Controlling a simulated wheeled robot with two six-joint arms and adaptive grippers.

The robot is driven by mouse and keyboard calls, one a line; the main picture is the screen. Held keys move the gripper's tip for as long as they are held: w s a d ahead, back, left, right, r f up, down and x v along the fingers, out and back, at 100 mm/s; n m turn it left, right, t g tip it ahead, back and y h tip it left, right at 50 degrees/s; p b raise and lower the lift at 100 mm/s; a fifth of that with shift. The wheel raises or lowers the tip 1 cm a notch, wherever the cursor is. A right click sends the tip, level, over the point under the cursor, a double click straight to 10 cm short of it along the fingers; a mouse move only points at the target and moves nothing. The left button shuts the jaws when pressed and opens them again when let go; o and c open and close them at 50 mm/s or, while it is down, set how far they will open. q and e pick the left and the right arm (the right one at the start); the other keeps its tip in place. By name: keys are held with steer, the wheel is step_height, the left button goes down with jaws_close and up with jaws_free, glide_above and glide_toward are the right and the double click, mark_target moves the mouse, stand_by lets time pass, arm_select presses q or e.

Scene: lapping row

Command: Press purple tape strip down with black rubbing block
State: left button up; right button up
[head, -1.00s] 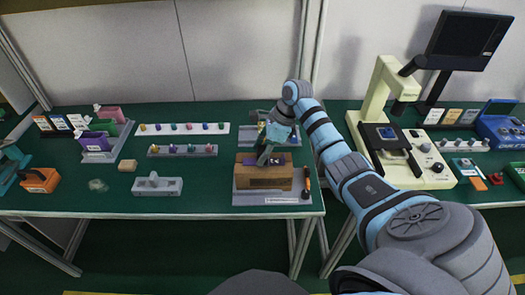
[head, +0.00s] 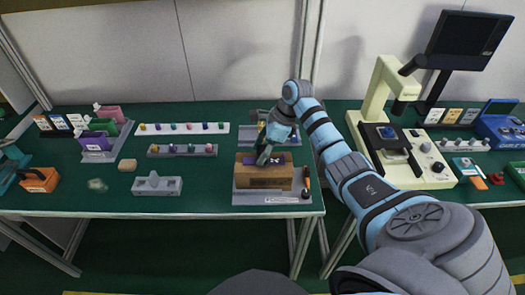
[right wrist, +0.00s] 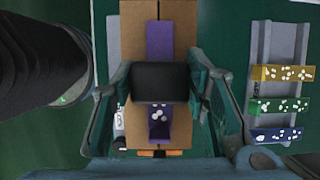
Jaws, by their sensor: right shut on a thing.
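A brown cardboard box (head: 262,183) sits on a grey board on the left table. The purple tape strip (head: 278,160) lies along its top; in the right wrist view the strip (right wrist: 159,40) runs lengthwise over the box. My right gripper (head: 264,157) is over the box top, shut on the black rubbing block (right wrist: 160,82). The block lies across the strip and hides its middle; whether it touches the strip I cannot tell. White dots show on the strip's lower end. A teal part, apparently my left gripper (head: 10,165), shows at the left edge; its jaws are unclear.
An orange-handled tool (head: 306,183) lies right of the box. A grey rack (right wrist: 275,85) with coloured pieces stands beside it. A grey fixture (head: 157,187) and trays of small pieces (head: 182,150) are to the left. A cream machine (head: 385,110) stands on the right table.

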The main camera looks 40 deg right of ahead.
step_height(320, 180, up, 7)
steer(key=p, duration=0.5)
steer(key=shift+f, duration=0.1)
